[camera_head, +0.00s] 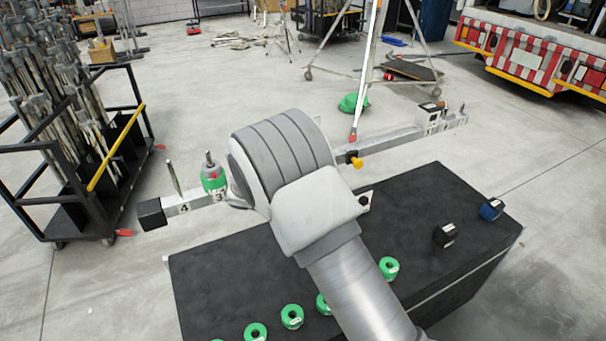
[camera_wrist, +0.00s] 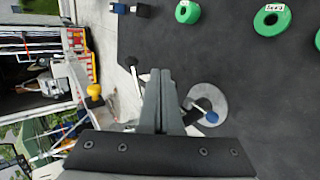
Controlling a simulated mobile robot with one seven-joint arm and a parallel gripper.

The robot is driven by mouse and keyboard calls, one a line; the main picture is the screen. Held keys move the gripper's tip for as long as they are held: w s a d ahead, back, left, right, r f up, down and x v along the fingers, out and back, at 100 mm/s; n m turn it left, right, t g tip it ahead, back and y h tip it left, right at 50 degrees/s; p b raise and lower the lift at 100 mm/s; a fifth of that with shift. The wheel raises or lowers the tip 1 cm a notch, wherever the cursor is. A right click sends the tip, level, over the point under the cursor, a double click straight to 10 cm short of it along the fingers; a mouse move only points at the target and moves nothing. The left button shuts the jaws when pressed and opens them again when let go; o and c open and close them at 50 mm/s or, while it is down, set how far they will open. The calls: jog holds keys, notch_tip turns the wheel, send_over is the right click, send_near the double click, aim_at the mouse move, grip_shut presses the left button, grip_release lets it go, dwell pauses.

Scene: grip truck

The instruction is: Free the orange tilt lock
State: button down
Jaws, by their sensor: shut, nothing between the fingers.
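An orange-yellow knob (camera_head: 357,163), likely the tilt lock, sticks out from the metal bar (camera_head: 390,139) just right of my arm in the head view. In the wrist view the knob (camera_wrist: 95,91) is left of my gripper (camera_wrist: 160,75), apart from the fingers. The fingers are together with nothing between them. A lever with a black tip (camera_wrist: 132,64) is just left of the fingertips, and a blue-tipped lever (camera_wrist: 211,117) over a grey disc is to their right. In the head view my arm hides the gripper and the middle of the bar.
A black-topped case (camera_head: 430,200) lies below the bar, with green rings (camera_head: 292,316) and small dark blocks (camera_head: 445,235) on it. A cart of stands (camera_head: 80,150) is at left.

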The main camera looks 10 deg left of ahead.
jog(key=w+a+r+m+y+p, duration=0.25)
jog(key=a+r+y, duration=0.35)
jog(key=a+r, duration=0.5)
jog(key=d+r+p+x, duration=0.1)
jog(key=d+x, duration=0.1)
jog(key=x, duration=1)
jog(key=shift+w+d+f+m, duration=0.25)
jog(key=shift+w+f+m, duration=0.1)
jog(key=shift+w, duration=0.15)
jog(key=shift+f, duration=0.1)
jog(key=t+h+b, duration=0.1)
jog(key=b, duration=0.3)
jog(key=f+h+b, duration=0.1)
jog(key=b, duration=0.3)
jog(key=f+t+h+b, duration=0.1)
jog(key=b, duration=0.3)
jog(key=shift+w+d+t, duration=0.25)
jog(key=shift+d+t, duration=0.05)
jog(key=shift+d, duration=0.1)
jog(key=shift+r+b, duration=0.2)
jog(key=shift+b, duration=0.3)
jog(key=shift+r, duration=0.1)
